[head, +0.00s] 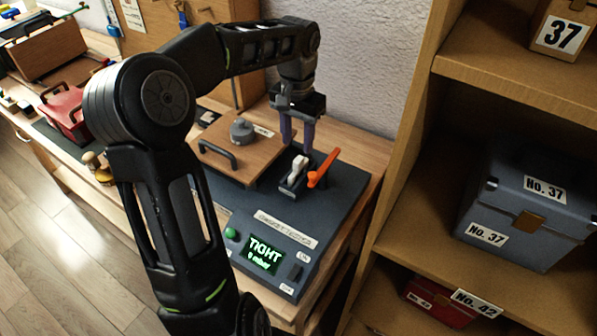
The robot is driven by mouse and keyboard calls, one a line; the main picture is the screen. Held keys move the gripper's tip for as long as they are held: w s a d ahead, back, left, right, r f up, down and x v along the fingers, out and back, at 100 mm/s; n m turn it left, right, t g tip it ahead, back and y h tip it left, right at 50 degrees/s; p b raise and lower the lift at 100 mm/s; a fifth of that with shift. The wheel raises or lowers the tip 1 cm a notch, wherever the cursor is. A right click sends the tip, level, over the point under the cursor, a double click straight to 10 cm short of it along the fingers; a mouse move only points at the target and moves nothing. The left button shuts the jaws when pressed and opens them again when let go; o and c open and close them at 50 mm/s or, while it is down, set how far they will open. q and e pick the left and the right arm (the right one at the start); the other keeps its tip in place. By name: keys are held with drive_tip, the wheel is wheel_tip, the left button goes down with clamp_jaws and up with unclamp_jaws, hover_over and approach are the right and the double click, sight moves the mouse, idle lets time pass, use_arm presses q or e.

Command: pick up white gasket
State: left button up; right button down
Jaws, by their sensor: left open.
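My left gripper (297,147) is at the back of the grey test bench (337,200). Its two purple-grey fingers point down and stand apart, with nothing visible between them. Just below and in front of the fingertips is a small white piece (298,168) in a dark holder. It may be the white gasket, but it is too small to tell its shape. I cannot tell whether the fingers touch it. No other clear white gasket shows. My right gripper is not in view.
An orange lever (323,168) stands close right of the fingers. A wooden lid (237,156) with a dark handle and grey knob is to the left. The display (264,254) reads "TIGHT 0 mbar". Shelves (407,190) with a blue case (520,215) stand right; a wall is behind.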

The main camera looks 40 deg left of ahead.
sight(298, 159)
use_arm(q)
drive_tip(key=shift+f, duration=1.05)
drive_tip(key=shift+f, duration=0.25)
drive_tip(key=shift+d+f+p, duration=0.15)
drive_tip(key=shift+f+p, duration=0.7)
drive_tip(key=shift+f, duration=1.55)
drive_tip(key=shift+c, duration=0.2)
clamp_jaws()
